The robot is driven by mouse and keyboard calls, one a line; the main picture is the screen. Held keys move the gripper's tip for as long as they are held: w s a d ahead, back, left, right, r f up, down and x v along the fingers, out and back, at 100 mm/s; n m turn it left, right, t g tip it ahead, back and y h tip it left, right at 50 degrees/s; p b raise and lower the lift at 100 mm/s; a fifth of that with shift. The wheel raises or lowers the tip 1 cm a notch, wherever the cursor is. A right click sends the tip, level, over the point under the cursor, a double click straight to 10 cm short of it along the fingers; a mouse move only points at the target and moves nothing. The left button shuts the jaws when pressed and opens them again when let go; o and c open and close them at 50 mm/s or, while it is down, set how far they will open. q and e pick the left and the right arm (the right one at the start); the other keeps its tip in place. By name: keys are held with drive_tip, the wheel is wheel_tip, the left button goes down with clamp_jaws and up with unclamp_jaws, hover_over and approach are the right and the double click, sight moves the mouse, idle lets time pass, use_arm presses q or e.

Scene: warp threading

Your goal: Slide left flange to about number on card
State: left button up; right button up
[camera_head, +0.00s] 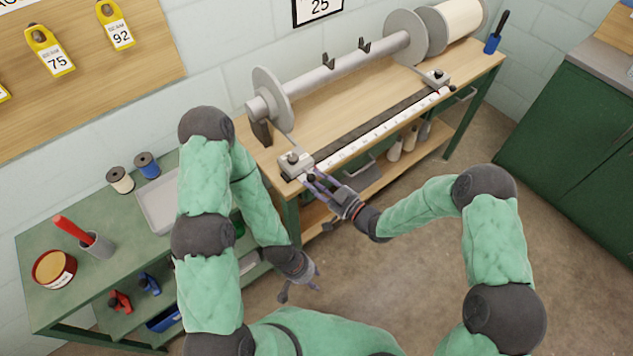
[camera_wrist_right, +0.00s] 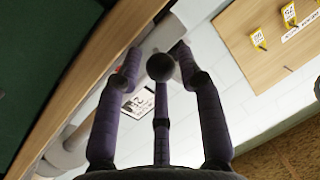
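The left flange (camera_head: 272,97) is a grey disc near the left end of the metal beam tube. A rod runs from it to a grey slider block (camera_head: 296,163) at the left end of the white ruler (camera_head: 385,128). My right gripper (camera_head: 312,179) is at this block, its purple fingers around a dark round knob (camera_wrist_right: 160,67). In the right wrist view small gaps show between knob and fingers. My left gripper (camera_head: 300,284) is open and empty, low and away from the bench.
The right flange (camera_head: 405,37) and a second slider block (camera_head: 436,78) are at the bench's right. The ruler between the blocks is clear. A green cart (camera_head: 110,250) with spools, a tray and a tin stands at left. Green cabinets (camera_head: 560,120) stand at right.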

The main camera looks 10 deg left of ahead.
clamp_jaws()
drive_tip(key=w+d, duration=0.1)
drive_tip(key=w, duration=0.1)
drive_tip(key=w+d+b, duration=0.1)
drive_tip(key=d, duration=0.1)
drive_tip(key=shift+w, duration=0.35)
unclamp_jaws()
